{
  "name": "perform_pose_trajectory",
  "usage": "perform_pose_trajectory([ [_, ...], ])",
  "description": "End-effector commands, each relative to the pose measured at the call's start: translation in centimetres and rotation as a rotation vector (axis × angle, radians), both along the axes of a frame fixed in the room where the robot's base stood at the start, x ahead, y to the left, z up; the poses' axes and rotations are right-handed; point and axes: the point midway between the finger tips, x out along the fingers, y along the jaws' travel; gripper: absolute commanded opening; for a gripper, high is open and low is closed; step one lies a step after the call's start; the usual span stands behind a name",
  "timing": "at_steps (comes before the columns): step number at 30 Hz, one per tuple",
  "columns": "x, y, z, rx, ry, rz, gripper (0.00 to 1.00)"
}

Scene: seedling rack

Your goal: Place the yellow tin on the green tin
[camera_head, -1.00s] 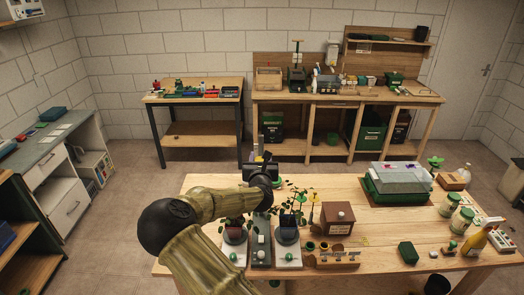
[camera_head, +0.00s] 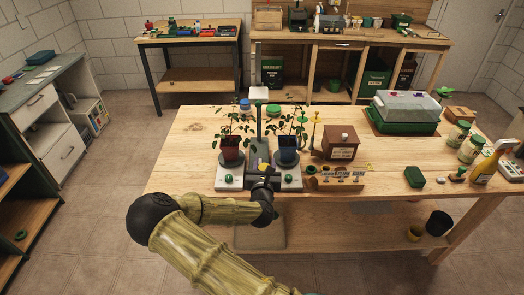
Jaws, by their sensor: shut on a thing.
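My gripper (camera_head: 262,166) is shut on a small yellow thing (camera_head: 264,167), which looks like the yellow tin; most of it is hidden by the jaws. The gripper is low in front of the grey post, between the two potted seedlings, near the bench's front edge. A small round green-topped tin (camera_head: 274,110), which appears to be the green tin, stands farther back on the bench, just right of the post. The gripper is apart from it.
A tall grey post (camera_head: 258,75) rises behind my gripper. Seedlings in a red pot (camera_head: 231,150) and a blue pot (camera_head: 287,151) flank it. A blue tin (camera_head: 245,104) stands left of the green one. A brown box (camera_head: 341,142) is right. The bench's left part is clear.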

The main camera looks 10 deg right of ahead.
Motion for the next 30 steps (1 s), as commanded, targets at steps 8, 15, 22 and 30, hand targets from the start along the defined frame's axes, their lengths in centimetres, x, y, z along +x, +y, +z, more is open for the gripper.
perform_pose_trajectory([
  [8, -3.9, -0.4, -9.4, -0.015, 0.0, -0.022, 0.18],
  [15, -6.4, -0.8, -13.5, -0.026, -0.003, -0.036, 0.18],
  [22, -6.8, -0.8, -13.6, -0.029, -0.005, -0.038, 0.18],
  [30, -6.8, -0.8, -13.6, -0.028, -0.004, -0.038, 0.18],
])
